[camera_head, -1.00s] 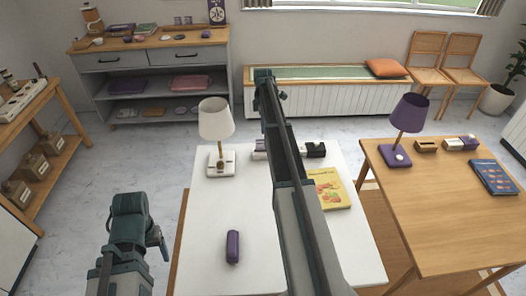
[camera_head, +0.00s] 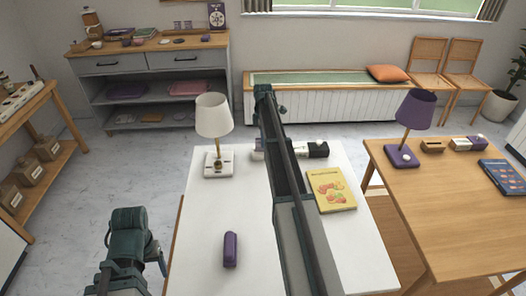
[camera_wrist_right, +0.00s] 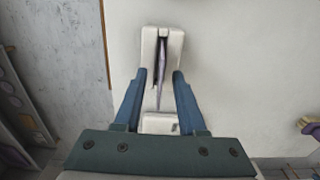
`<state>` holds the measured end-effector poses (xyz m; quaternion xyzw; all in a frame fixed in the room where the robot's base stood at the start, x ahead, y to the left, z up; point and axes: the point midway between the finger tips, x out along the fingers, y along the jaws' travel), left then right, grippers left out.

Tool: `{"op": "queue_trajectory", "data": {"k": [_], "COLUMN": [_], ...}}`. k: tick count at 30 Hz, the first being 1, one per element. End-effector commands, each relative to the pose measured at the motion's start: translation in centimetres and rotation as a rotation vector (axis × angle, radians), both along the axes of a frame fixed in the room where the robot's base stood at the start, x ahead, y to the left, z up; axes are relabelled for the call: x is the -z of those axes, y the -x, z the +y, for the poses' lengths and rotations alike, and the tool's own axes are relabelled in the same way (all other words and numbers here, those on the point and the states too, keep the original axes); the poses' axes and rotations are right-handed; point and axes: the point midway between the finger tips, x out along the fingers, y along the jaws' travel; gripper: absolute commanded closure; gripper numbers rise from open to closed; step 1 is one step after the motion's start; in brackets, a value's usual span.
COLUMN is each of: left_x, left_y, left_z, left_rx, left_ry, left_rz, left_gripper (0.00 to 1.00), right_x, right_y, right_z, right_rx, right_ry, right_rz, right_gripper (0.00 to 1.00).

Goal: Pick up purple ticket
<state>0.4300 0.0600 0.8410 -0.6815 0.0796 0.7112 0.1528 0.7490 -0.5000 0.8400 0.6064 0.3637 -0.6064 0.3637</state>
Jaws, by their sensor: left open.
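In the right wrist view, a thin purple ticket (camera_wrist_right: 160,76) stands on edge in the slot of a white holder (camera_wrist_right: 149,43). My right gripper (camera_wrist_right: 160,76) is open, one finger on each side of the ticket. A gap shows between the ticket and each finger. In the head view my right arm covers most of the holder area on the white table (camera_head: 200,235), and my right fingertips are hidden. My left arm is low at the left, beside the white table; its gripper (camera_head: 154,258) is open and empty, with the fingertips hard to make out.
The white table holds a lamp (camera_head: 213,116), a purple case (camera_head: 230,250), a yellow book (camera_head: 331,190) and a black-and-white item (camera_head: 317,149). A wooden table (camera_head: 455,210) at the right holds a purple lamp (camera_head: 415,111) and a blue book (camera_head: 502,176).

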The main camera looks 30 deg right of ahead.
Motion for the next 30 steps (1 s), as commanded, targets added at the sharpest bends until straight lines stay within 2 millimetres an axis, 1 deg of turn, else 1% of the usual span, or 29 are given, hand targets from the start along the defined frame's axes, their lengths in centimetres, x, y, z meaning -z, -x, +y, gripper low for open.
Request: {"op": "queue_trajectory", "data": {"k": [1, 4, 7, 13, 14, 18, 20, 21, 30], "left_x": [1.4, 2.4, 2.7, 2.5, 2.5, 2.5, 2.5, 2.5, 2.5], "left_y": [0.0, 0.0, 0.0, 0.0, 0.0, 0.0, 0.0, 0.0, 0.0], "left_z": [0.0, 0.0, 0.0, 0.0, 0.0, 0.0, 0.0, 0.0, 0.0], "left_rx": [0.000, 0.000, 0.000, 0.000, 0.000, 0.000, 0.000, 0.000, 0.000], "left_ry": [0.000, 0.000, 0.000, 0.000, 0.000, 0.000, 0.000, 0.000, 0.000], "left_rz": [0.000, 0.000, 0.000, 0.000, 0.000, 0.000, 0.000, 0.000, 0.000], "left_gripper": [0.29, 0.29, 0.29, 0.29, 0.29, 0.29, 0.29, 0.29, 0.29], "right_x": [1.4, 2.4, 2.7, 2.5, 2.5, 2.5, 2.5, 2.5, 2.5], "right_y": [0.0, 0.0, 0.0, 0.0, 0.0, 0.0, 0.0, 0.0, 0.0], "right_z": [0.0, 0.0, 0.0, 0.0, 0.0, 0.0, 0.0, 0.0, 0.0], "right_rx": [0.000, 0.000, 0.000, 0.000, 0.000, 0.000, 0.000, 0.000, 0.000], "right_ry": [0.000, 0.000, 0.000, 0.000, 0.000, 0.000, 0.000, 0.000, 0.000], "right_rz": [0.000, 0.000, 0.000, 0.000, 0.000, 0.000, 0.000, 0.000, 0.000], "right_gripper": [0.60, 0.60, 0.60, 0.60, 0.62, 0.87, 0.98, 1.00, 1.00]}}
